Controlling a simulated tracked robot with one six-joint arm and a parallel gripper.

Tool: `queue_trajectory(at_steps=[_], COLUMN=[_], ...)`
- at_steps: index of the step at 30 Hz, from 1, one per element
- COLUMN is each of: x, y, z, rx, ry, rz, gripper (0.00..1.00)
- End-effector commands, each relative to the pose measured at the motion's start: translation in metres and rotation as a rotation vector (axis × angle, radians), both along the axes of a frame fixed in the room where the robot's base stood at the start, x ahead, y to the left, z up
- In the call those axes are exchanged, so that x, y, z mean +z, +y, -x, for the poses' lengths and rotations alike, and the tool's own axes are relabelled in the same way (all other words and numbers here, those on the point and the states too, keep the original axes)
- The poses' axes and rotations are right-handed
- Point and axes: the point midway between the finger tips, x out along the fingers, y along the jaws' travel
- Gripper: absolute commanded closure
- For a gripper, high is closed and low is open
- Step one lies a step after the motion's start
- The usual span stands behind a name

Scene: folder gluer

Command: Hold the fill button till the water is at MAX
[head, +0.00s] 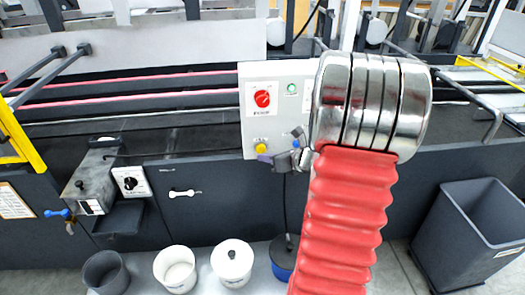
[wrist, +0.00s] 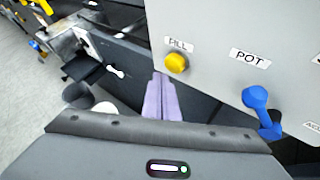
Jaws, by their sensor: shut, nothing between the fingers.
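The yellow fill button (head: 261,149) sits low on the front of the light grey control box (head: 255,90). In the wrist view the button (wrist: 177,63) is under a FILL label. My gripper (head: 265,158) has purple fingers, shut and empty. In the wrist view the fingertips (wrist: 161,74) appear just left of and below the button; I cannot tell whether they touch it. A POT label (wrist: 250,58) is right of the button, with a blue handle (wrist: 256,97) below it. I can make out no water level or MAX mark.
A red rotary switch (head: 262,99) and a green button (head: 292,88) are higher on the box. My red-sleeved arm hides its right side.

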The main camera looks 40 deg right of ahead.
Motion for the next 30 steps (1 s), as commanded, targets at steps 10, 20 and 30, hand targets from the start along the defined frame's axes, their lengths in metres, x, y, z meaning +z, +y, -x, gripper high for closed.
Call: queue_trajectory(at_steps=[10,20,30], x=[0.0006,0.0010,0.0011], y=[-0.0031,-0.0049,-0.0054], z=[-0.0054,-0.0085,-0.0094], rx=[0.000,0.000,0.000], ry=[0.000,0.000,0.000], rz=[0.000,0.000,0.000], gripper=[1.00,1.00,1.00])
